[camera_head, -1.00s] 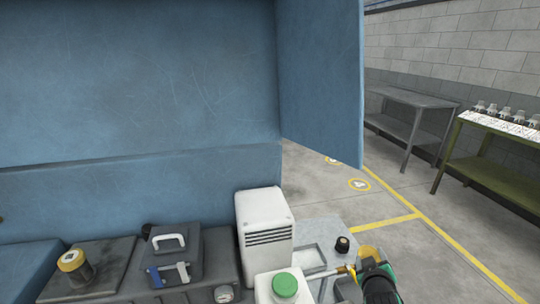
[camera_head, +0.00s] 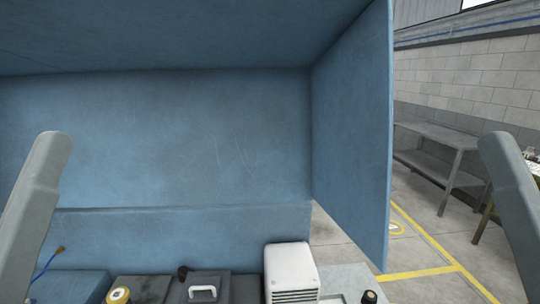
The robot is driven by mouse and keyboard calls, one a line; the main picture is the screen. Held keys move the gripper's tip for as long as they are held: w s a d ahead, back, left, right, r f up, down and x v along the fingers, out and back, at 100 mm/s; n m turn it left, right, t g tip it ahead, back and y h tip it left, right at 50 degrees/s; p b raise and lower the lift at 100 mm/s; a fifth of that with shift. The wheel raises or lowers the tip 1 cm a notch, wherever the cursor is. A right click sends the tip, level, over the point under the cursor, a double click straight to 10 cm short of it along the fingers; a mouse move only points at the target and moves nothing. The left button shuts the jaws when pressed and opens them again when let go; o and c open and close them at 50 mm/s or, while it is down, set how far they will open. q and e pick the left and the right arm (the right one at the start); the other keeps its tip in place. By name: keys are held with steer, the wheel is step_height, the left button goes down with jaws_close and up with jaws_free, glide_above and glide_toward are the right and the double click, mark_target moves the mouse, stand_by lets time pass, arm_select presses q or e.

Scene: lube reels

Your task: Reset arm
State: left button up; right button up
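Two grey arm links of mine show in the head view, one at the left edge and one at the right edge, both raised. Neither gripper is in the picture, so I cannot see their fingers or whether they hold anything.
A blue panelled enclosure (camera_head: 180,140) fills the middle, with a blue side panel (camera_head: 352,130) at its right. A grey table (camera_head: 440,137) stands back right.

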step_height(320, 180, up, 30)
steer(key=p, duration=2.6)
steer(key=shift+f, duration=0.25)
